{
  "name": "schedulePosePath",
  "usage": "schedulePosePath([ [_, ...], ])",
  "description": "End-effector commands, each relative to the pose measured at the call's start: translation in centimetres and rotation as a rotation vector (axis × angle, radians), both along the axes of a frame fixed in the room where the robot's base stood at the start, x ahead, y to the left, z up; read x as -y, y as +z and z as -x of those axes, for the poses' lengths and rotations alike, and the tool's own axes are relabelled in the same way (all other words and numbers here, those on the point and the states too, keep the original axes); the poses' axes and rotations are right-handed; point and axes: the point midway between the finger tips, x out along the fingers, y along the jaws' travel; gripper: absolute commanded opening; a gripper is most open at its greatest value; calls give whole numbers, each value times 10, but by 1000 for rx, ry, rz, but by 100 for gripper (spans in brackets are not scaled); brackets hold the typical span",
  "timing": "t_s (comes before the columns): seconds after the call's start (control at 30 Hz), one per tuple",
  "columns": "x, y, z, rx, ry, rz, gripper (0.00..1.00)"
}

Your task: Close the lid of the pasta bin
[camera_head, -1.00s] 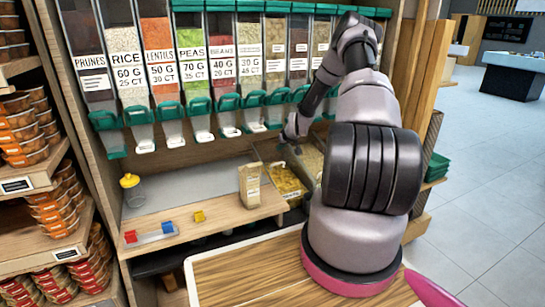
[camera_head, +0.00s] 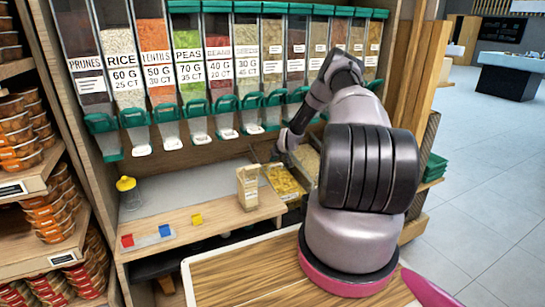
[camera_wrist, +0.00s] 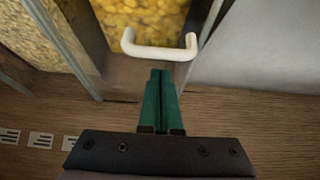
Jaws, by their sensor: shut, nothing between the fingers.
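The pasta bin (camera_head: 285,182) holds yellow pasta and stands at the right end of the lower shelf in the head view. In the wrist view its yellow contents (camera_wrist: 145,18) show at the top, behind a white U-shaped handle (camera_wrist: 160,52). I cannot tell the lid's exact angle. My gripper (camera_wrist: 161,72) has green fingers, shut together and empty. Their tips point at the middle of the handle, just below its bar in the picture; whether they touch it is unclear. In the head view my arm's end is over the bin's back edge, and the fingertips are hard to make out.
A second bin (camera_head: 308,160) stands right of the pasta bin. A paper bag (camera_head: 247,187) stands close on its left. Dispensers with green spouts (camera_head: 196,108) hang above.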

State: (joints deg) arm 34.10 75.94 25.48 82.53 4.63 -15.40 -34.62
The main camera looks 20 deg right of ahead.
Motion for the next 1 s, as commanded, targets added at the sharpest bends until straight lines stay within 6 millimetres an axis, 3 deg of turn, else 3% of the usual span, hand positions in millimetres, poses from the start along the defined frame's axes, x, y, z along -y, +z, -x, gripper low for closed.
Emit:
schedulePosePath([
  [0.2,-1,-4,17,-1,1,-3,0],
  [0.67,0,-6,25,-2,1,-1,0],
  [0.77,1,-12,43,-6,1,-1,0],
  [1.0,3,-30,109,-5,1,-1,0],
])
